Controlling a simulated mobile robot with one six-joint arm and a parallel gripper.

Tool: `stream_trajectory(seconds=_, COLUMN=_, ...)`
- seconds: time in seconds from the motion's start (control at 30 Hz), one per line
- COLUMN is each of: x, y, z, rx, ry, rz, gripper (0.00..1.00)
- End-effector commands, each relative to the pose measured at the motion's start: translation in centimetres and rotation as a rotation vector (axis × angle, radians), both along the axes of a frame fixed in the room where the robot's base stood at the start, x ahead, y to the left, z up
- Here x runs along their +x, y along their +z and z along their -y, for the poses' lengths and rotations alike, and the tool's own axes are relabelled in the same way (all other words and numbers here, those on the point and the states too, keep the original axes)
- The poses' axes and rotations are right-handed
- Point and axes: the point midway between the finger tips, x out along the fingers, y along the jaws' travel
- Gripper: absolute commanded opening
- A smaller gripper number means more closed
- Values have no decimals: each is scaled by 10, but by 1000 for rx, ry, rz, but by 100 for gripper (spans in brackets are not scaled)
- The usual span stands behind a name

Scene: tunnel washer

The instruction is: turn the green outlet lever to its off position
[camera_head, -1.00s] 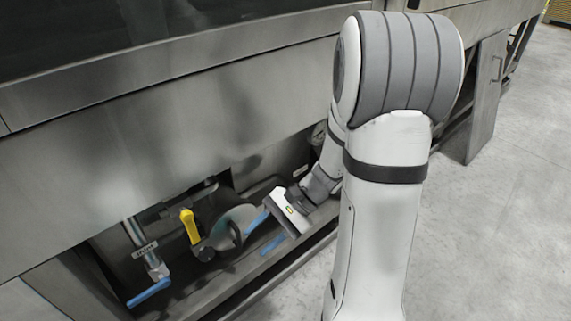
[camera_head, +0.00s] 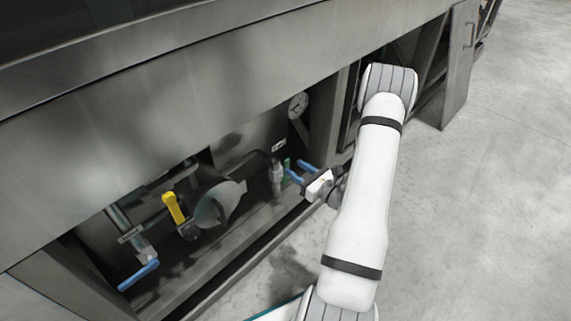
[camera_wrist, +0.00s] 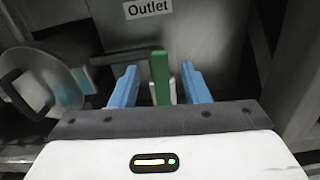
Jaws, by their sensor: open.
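The green outlet lever (camera_wrist: 160,76) stands upright in the wrist view, below a white "Outlet" label (camera_wrist: 148,8). My gripper (camera_wrist: 160,80) is open, its two blue fingers on either side of the lever with visible gaps. In the head view my gripper (camera_head: 301,170) reaches in from the right under the machine, and the green lever (camera_head: 287,167) shows as a small strip beside the fingers. The wrist view does not show clearly whether a finger touches the lever. The lever's lower end is partly hidden by my gripper.
A yellow lever (camera_head: 173,208), a blue-handled lever (camera_head: 139,276) and a round pump housing (camera_head: 214,207) lie left of my gripper. A gauge (camera_head: 298,105) is above it. The steel panel (camera_head: 150,120) overhangs this recess. Open floor lies to the right.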

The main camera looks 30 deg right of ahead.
Motion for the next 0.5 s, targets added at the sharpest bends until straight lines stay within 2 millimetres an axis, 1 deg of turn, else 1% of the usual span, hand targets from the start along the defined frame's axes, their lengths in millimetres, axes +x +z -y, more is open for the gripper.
stream_trajectory(seconds=0.03, x=10, y=-3, z=-4, rx=-3, ry=5, rz=1, gripper=42)
stream_trajectory(seconds=0.2, x=33, y=-2, z=-13, rx=-3, ry=5, rz=1, gripper=42)
stream_trajectory(seconds=0.33, x=43, y=-1, z=-17, rx=-2, ry=4, rz=0, gripper=42)
stream_trajectory(seconds=0.5, x=47, y=0, z=-18, rx=0, ry=4, rz=-1, gripper=42)
